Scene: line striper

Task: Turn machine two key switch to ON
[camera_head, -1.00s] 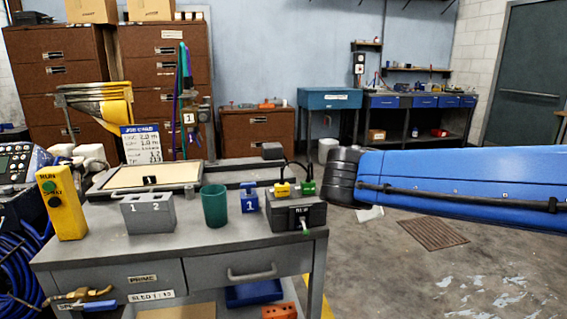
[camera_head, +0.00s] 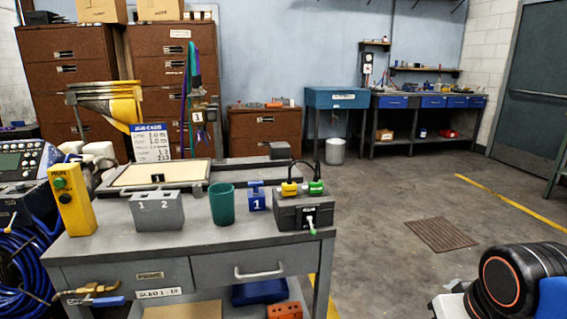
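I cannot pick out a key switch marked for machine two. A yellow control box (camera_head: 73,202) with a green button and a dark knob stands at the left of the grey bench (camera_head: 100,245). A grey block (camera_head: 157,211) marked 1 and 2 stands beside it. A dark box (camera_head: 303,212) with one yellow and one green piece on top and a green-tipped part on its front sits at the bench's right end. A blue piece (camera_head: 257,197) marked 1 stands next to it. My gripper is out of view; part of my arm shows at the lower right.
A green cup (camera_head: 222,204) stands mid-bench. A machine with a display panel (camera_head: 22,162) and blue hose (camera_head: 22,265) are at the left. Brown cabinets (camera_head: 66,85) and a blue-drawered workbench (camera_head: 425,101) line the back. The floor right of the bench is open around a drain grate (camera_head: 442,234).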

